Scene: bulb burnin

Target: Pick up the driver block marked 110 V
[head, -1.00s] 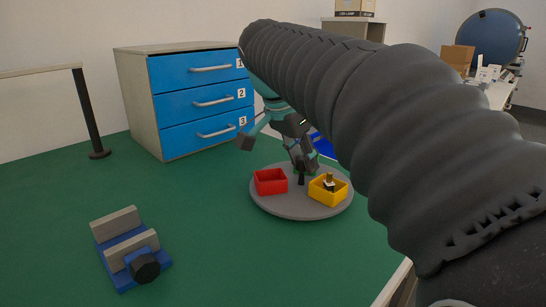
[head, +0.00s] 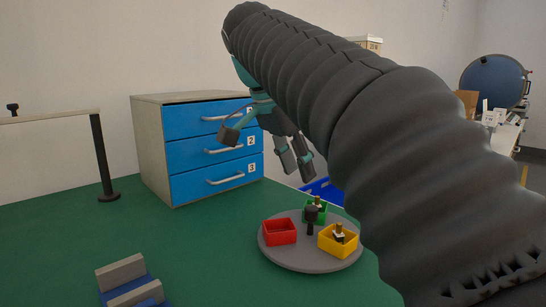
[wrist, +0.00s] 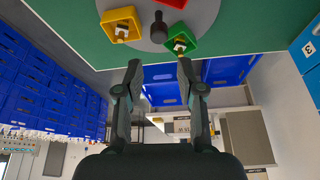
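No 110 V marking is readable in either view, so I cannot tell which thing is that driver block. A small item with a white label and brass-coloured top (head: 338,234) is in the yellow bin (head: 325,243); a similar one (head: 317,202) is in the green bin (head: 308,217). Both also show in the wrist view, in the yellow bin (wrist: 120,32) and green bin (wrist: 180,45). The red bin (head: 279,232) looks empty. My gripper (head: 296,172) is above and behind the round grey tray (head: 300,262). Its fingers (wrist: 158,72) are apart with nothing between them.
A dark knobbed post (head: 311,219) stands mid-tray. A blue drawer cabinet (head: 212,150), numbered 1 to 3, is behind left. A blue and grey vise (head: 135,285) sits front left. A raised shelf (head: 50,116) holds a small black object (head: 13,109). Green tabletop (head: 200,250) is clear between.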

